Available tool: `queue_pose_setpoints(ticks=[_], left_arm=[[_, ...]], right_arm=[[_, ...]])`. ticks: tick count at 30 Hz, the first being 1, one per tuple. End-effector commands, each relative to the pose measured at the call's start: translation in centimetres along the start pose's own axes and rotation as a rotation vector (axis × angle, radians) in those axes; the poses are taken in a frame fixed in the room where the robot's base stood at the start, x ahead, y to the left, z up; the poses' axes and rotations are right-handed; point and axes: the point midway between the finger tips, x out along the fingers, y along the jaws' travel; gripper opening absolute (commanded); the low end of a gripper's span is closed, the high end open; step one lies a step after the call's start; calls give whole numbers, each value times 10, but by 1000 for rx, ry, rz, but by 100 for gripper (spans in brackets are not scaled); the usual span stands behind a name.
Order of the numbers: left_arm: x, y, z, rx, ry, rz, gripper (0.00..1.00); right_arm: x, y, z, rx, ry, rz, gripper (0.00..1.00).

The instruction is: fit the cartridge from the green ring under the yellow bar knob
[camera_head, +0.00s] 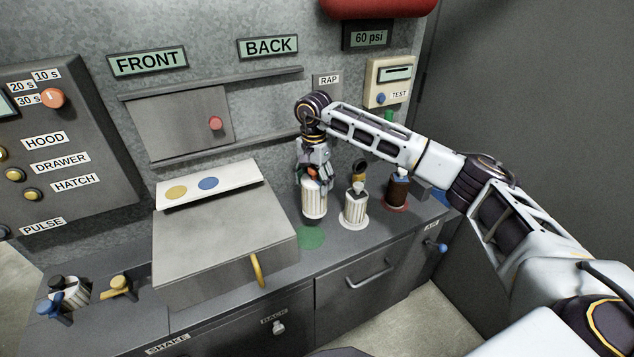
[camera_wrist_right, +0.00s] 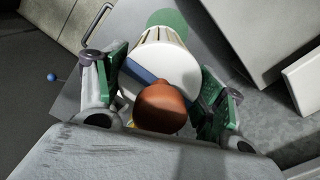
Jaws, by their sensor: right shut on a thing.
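My right gripper (camera_head: 314,178) is shut on a white ribbed cartridge (camera_head: 315,202), upright just behind the green ring (camera_head: 311,238), which looks like a flat green disc. In the right wrist view the green-padded fingers (camera_wrist_right: 165,95) sit on either side of the cartridge (camera_wrist_right: 178,62). Its white top has a blue bar and an orange-brown knob (camera_wrist_right: 162,104). The green disc (camera_wrist_right: 168,18) shows beyond it. I cannot tell how far the cartridge is above the bench. The yellow bar knob (camera_head: 120,284) is at the bench's left end. My left gripper is not in view.
A large grey box (camera_head: 225,235) with a yellow handle (camera_head: 257,270) stands between cartridge and yellow knob. A white cartridge (camera_head: 355,209) and a dark brown one (camera_head: 398,192) stand right of my gripper. A blue knob (camera_head: 48,306) is at far left, beside a striped black-topped object (camera_head: 75,293).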

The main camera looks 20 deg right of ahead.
Motion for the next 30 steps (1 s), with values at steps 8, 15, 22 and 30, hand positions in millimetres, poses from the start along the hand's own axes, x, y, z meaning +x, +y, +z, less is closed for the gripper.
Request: queue_pose_setpoints(ticks=[8,15,22,30], left_arm=[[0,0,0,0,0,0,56],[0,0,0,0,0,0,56],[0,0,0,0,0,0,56],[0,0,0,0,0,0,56]], right_arm=[[-6,-8,1,-217,1,-2,16],[-10,-15,3,-405,0,-1,16],[-14,-21,4,-584,2,-2,16],[-19,-28,5,-786,1,-1,16]])
